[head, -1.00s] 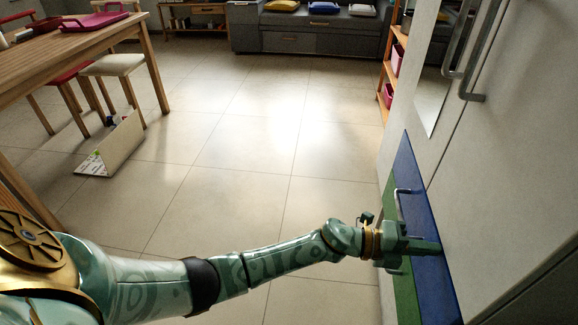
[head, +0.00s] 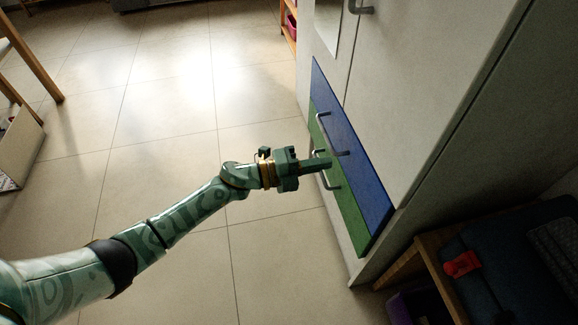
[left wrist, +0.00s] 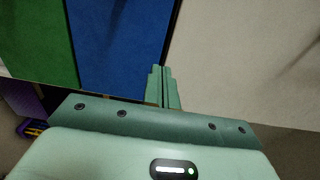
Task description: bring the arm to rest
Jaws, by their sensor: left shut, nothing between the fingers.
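My left gripper (head: 328,163) is shut and empty, at the end of my outstretched left arm. It is in front of the low drawers of the white cabinet, by their handles. Its closed fingers also show in the left wrist view (left wrist: 165,88), in front of the blue panel's edge. The blue drawer front (head: 365,190) and the green drawer front (head: 348,218) look shut. They show in the left wrist view as blue (left wrist: 118,45) and green (left wrist: 38,42) panels. I cannot tell whether the fingertips touch a handle. My right gripper is not in view.
The tall white cabinet (head: 425,80) stands on the right. A wooden bench (head: 428,262) with a dark top and a red object (head: 462,264) stands at lower right. A white box (head: 18,150) is at the left edge. The tiled floor (head: 165,120) between is clear.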

